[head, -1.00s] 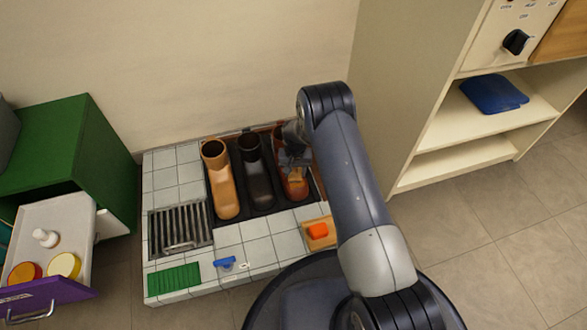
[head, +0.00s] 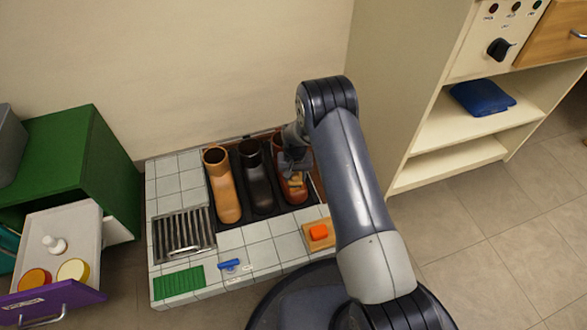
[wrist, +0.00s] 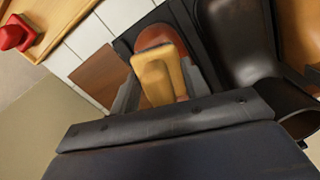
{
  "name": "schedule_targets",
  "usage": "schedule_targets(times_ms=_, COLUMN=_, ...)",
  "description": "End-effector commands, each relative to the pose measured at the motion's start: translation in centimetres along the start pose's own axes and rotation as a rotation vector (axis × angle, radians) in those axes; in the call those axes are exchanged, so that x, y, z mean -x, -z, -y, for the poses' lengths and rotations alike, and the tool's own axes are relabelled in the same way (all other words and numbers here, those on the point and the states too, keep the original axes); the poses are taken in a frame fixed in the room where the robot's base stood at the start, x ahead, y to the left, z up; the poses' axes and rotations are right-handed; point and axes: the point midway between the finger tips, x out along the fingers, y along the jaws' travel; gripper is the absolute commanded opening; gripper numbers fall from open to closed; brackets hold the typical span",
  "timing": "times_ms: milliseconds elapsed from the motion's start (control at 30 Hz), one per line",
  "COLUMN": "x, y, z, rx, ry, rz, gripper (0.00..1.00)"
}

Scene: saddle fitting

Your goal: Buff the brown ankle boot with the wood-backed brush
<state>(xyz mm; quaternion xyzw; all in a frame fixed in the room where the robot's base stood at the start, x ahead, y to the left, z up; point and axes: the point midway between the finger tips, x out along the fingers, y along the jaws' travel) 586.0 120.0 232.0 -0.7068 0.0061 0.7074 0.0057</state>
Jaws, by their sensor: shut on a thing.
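The brown ankle boot (head: 291,196) stands at the right end of a row of three boots on a dark mat; in the head view my arm and gripper cover part of it. Its reddish-brown toe (wrist: 181,28) shows in the wrist view beyond the brush. My gripper (head: 294,168) is over this boot, shut on the wood-backed brush (wrist: 158,77), whose pale wood shows between the fingers. In the head view the brush (head: 296,183) appears against the boot's front part. Its bristles are hidden, so I cannot tell whether they touch the leather.
A black boot (head: 260,187) stands close to the left, then a tan boot (head: 226,198). An open purple-fronted drawer (head: 52,303) is left; a shelf unit stands right.

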Motion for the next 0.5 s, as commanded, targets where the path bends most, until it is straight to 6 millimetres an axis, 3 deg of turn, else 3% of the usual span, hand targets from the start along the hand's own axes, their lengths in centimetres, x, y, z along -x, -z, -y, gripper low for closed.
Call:
schedule_targets(times_ms=200, x=2.1, y=0.0, z=-0.4, rx=-0.001, ry=0.000, rz=-0.001, gripper=0.26)
schedule_targets(times_ms=500, x=2.4, y=-0.1, z=-0.4, rx=-0.001, ry=0.000, rz=0.000, gripper=0.26)
